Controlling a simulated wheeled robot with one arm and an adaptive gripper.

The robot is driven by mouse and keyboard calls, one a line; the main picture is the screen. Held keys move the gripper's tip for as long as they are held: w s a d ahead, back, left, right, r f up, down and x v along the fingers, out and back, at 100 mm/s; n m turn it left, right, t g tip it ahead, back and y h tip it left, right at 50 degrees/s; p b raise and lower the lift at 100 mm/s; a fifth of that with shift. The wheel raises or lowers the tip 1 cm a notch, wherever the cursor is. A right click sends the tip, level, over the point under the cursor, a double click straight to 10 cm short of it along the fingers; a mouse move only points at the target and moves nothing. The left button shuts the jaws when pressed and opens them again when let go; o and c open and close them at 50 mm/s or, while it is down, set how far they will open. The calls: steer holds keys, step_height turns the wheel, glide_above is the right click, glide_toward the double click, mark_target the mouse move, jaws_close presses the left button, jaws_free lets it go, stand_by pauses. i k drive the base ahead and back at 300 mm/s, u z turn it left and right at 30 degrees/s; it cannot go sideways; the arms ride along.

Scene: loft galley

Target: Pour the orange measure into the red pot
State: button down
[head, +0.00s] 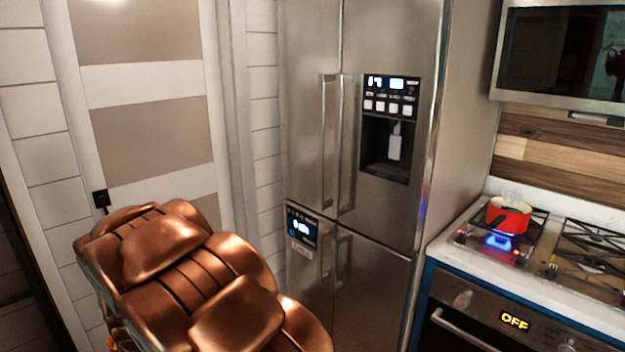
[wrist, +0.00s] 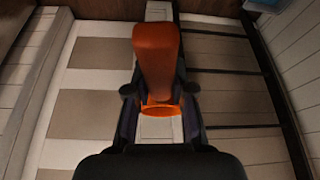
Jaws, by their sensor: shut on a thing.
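The red pot (head: 509,215) stands on the left burner of the stove at the right of the head view. A blue flame burns under it and faint steam rises above it. In the wrist view my gripper (wrist: 160,103) is shut on the orange measure (wrist: 157,58). The measure lies between the two dark fingers, its long orange part pointing away from the wrist. I cannot tell whether anything is inside it. The head view does not show my gripper or the measure; my copper-coloured arm (head: 190,270) fills its lower left.
A tall steel fridge (head: 385,215) stands between my arm and the stove (head: 570,275). The oven display reads OFF. A microwave (head: 560,50) hangs above the stove. A panelled door (head: 150,135) and white plank wall are at the left.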

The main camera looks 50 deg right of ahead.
mark_target(514, 219)
steer(key=k, duration=1.4)
steer(key=z, duration=1.85)
steer(key=i, duration=0.5)
steer(key=z, duration=0.05)
